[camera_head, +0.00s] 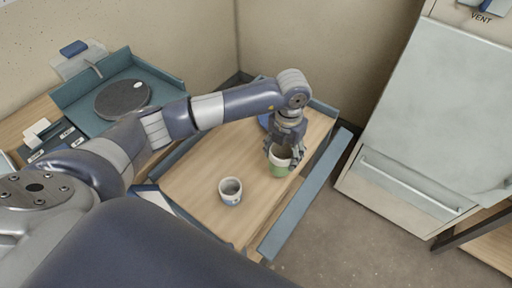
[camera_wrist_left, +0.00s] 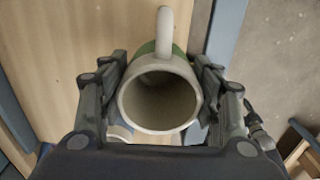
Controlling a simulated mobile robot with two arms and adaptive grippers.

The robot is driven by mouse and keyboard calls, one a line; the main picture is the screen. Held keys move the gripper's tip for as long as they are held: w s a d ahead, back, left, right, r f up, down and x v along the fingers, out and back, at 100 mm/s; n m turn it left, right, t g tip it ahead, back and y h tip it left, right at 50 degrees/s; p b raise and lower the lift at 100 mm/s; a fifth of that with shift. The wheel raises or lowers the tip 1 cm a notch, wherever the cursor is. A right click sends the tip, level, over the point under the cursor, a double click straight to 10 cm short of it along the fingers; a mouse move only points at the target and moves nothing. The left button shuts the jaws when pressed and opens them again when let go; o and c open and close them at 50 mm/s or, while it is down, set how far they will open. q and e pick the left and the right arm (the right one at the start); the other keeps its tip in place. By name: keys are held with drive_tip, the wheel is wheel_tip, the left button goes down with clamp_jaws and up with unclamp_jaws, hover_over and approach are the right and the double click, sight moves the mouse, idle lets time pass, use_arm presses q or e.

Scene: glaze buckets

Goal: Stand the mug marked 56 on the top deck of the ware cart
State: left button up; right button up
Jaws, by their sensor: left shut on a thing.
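A green mug with a cream rim (camera_head: 279,168) is between the fingers of my left gripper (camera_head: 283,155), which is shut on it. In the left wrist view the mug (camera_wrist_left: 160,98) shows its open mouth, with its pale handle at the top and a finger on each side. It looks upright over the right part of the wooden cart deck (camera_head: 195,180); I cannot tell whether its base touches the wood. A second mug, pale grey with a blue mark (camera_head: 230,190), stands on the deck. No number is readable on either mug. My right gripper is out of view.
A blue rail (camera_head: 306,195) runs along the deck's right side. A blue object (camera_head: 265,121) lies at the far end, partly behind my arm. A blue tray with a dark disc (camera_head: 122,98) is at the left. A large pale cabinet (camera_head: 440,110) stands right.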

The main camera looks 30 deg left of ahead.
use_arm(q)
drive_tip(key=a+f+p, duration=0.1)
drive_tip(key=a, duration=0.1)
drive_tip(key=a+f+p, duration=0.1)
drive_tip(key=a, duration=0.2)
drive_tip(key=a+f+p, duration=0.1)
drive_tip(key=a+f, duration=0.1)
drive_tip(key=a, duration=0.1)
drive_tip(key=shift+s, duration=0.35)
drive_tip(key=shift+f, duration=0.15)
drive_tip(key=shift+f, duration=0.2)
drive_tip(key=o, duration=1.3)
drive_tip(key=shift+r, duration=0.15)
